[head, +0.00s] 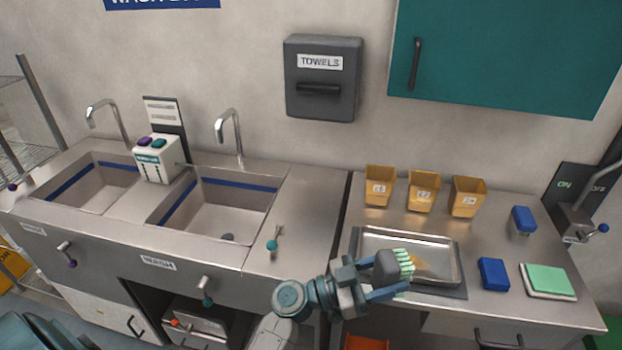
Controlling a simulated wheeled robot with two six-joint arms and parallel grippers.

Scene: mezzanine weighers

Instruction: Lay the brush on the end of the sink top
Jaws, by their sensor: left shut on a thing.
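The brush (387,266) has a dark grey body and pale green and white bristles facing right. My left gripper (385,277) is shut on it and holds it over the near part of a metal tray. My right gripper is not in view.
The metal tray (372,240) sits on a dark base on the right bench, with some orange-yellow matter in it. Behind stand three tan bins (423,190). Blue blocks (493,274) and a green pad (549,281) lie right. A teal-knobbed lever (273,245) stands at the sink top's front.

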